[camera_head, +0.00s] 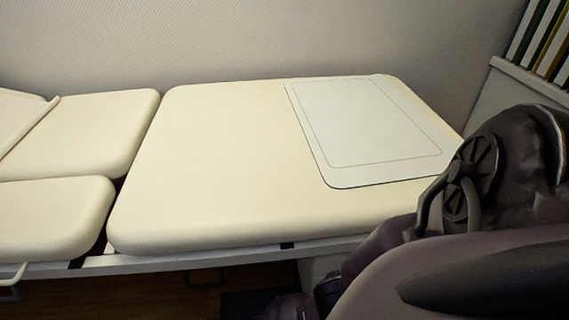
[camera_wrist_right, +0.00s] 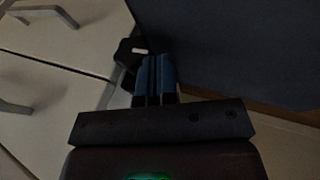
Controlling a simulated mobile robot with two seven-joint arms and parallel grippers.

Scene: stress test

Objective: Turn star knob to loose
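In the right wrist view my right gripper (camera_wrist_right: 155,62) points up the picture. Its two blue-grey fingers lie side by side with only a thin dark line between them, and nothing shows clasped there. A small black part with a pale patch (camera_wrist_right: 130,50) sits just left of the fingertips, partly behind the left finger. It may be the star knob, but the dark picture does not show its shape, or whether the finger touches it. No star knob stands out clearly in the head view. Neither gripper shows in the head view.
A cream padded couch (camera_head: 220,180) with a white pad (camera_head: 372,125) fills the head view, on a pale frame. Binders (camera_head: 545,40) stand back right. In the wrist view, pale panels carry grey handles (camera_wrist_right: 45,12), and a dark surface (camera_wrist_right: 245,45) lies right.

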